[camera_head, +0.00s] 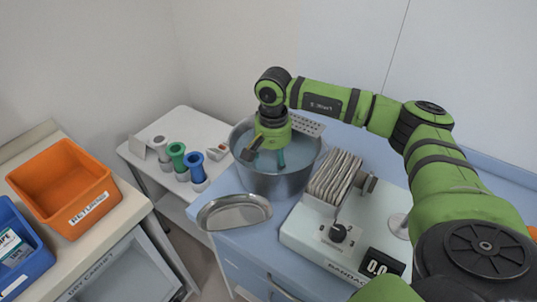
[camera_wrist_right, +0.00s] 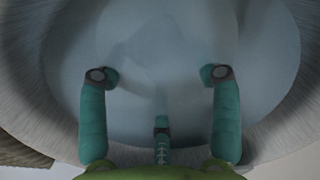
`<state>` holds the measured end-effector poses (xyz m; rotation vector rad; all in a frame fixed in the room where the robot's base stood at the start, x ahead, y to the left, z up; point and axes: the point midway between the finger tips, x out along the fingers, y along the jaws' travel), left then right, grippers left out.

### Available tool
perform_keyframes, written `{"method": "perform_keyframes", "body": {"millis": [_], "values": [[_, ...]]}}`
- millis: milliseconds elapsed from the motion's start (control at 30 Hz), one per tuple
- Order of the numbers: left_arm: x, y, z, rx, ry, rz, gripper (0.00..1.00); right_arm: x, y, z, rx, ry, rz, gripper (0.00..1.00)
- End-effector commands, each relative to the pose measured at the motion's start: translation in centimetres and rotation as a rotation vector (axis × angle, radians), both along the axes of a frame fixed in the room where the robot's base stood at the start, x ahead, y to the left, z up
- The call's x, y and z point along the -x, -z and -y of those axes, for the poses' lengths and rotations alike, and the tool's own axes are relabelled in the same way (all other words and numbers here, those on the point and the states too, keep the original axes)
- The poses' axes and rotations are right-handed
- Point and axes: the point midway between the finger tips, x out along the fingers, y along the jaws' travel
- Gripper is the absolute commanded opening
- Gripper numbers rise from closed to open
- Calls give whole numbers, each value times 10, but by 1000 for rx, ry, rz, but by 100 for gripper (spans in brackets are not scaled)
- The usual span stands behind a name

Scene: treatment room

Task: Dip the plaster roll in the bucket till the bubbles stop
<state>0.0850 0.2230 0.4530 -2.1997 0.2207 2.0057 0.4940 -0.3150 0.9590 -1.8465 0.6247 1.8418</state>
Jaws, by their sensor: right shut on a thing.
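The metal bucket (camera_head: 270,185) stands on the blue-topped cabinet and holds pale blue water. My right gripper (camera_head: 282,158) points down into the bucket. Its teal fingers (camera_wrist_right: 160,85) reach in around the water in the right wrist view, tips curled inward. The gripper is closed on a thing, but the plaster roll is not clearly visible. Only a faint pale shape shows between the fingertips, and I cannot make out its outline or any bubbles. My left gripper is out of view.
A kidney-shaped metal dish (camera_head: 234,212) lies in front of the bucket. A white device (camera_head: 310,233) with a rack of sheets stands to its right. A white trolley (camera_head: 190,122) with grey, green and blue spools is left. An orange bin (camera_head: 62,184) stands further left.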

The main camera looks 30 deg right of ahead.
Motion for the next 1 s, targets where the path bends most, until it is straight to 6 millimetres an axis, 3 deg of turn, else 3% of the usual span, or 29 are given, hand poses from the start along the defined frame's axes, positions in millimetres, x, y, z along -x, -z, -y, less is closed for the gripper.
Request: {"method": "perform_keyframes", "body": {"millis": [1000], "values": [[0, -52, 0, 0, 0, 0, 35, -1, -86, 0, 0, 0, 3, 28]]}}
